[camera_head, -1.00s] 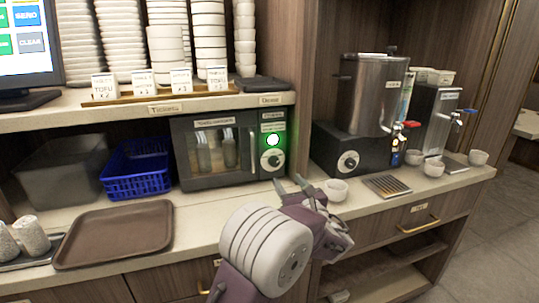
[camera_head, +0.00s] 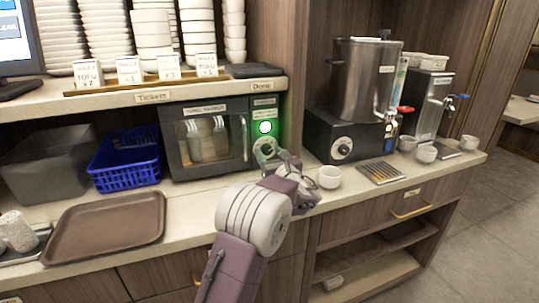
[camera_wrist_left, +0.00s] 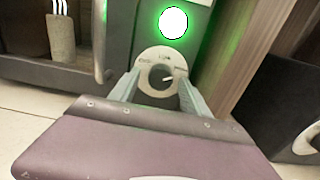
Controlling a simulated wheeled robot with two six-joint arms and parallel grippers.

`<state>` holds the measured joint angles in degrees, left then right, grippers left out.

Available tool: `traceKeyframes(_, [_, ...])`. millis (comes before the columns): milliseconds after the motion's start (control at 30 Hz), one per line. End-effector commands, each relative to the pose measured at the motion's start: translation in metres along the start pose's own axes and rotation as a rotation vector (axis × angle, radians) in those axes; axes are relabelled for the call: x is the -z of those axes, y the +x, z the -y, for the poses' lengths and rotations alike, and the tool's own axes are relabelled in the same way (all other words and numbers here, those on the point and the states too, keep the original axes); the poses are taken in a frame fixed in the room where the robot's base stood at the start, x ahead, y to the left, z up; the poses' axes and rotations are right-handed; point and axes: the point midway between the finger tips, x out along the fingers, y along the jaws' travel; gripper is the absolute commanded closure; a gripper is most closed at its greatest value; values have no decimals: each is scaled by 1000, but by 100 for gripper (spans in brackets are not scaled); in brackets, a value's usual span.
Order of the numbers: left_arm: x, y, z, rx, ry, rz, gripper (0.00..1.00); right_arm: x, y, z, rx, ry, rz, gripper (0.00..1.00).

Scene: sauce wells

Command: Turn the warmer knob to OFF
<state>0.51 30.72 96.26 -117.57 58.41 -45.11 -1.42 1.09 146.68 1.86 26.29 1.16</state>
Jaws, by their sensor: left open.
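The towel warmer (camera_head: 207,143) is a dark cabinet with a glass door under the shelf. Its control panel at the right has a lit green lamp (camera_head: 265,127) above a round knob (camera_head: 266,147). In the left wrist view the knob (camera_wrist_left: 161,75) is dark on a pale dial, with a white mark pointing right; the dial's print is too small to read surely. My left gripper (camera_head: 273,156) is open in front of the panel, and its two fingers (camera_wrist_left: 157,80) stand on either side of the knob. I cannot tell whether they touch it. My right gripper is not in view.
A steel urn (camera_head: 363,80) on a black base with its own knob (camera_head: 342,148) stands to the right. A white cup (camera_head: 329,177) sits close to my gripper. A brown tray (camera_head: 105,228) and a blue basket (camera_head: 125,162) are at the left. A shelf edge runs above the warmer.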

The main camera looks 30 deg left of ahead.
Motion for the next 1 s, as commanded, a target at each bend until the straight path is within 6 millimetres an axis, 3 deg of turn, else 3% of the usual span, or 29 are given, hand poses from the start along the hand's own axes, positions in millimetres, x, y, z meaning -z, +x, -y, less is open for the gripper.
traceKeyframes(67, [0, 0, 0, 0, 0, 0, 45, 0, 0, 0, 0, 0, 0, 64])
traceKeyframes(100, [0, 0, 0, 0, 0, 0, 50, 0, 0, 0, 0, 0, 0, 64])
traceKeyframes(267, [0, 0, 0, 0, 0, 0, 95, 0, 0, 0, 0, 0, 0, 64])
traceKeyframes(300, [0, -1, 0, 0, 0, 0, 100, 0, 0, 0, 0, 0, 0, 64])
traceKeyframes(667, [3, -1, 0, 1, -66, 1, 100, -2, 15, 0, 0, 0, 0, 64])
traceKeyframes(1000, [7, -1, 1, 1, -336, 3, 100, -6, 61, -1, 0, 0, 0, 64])
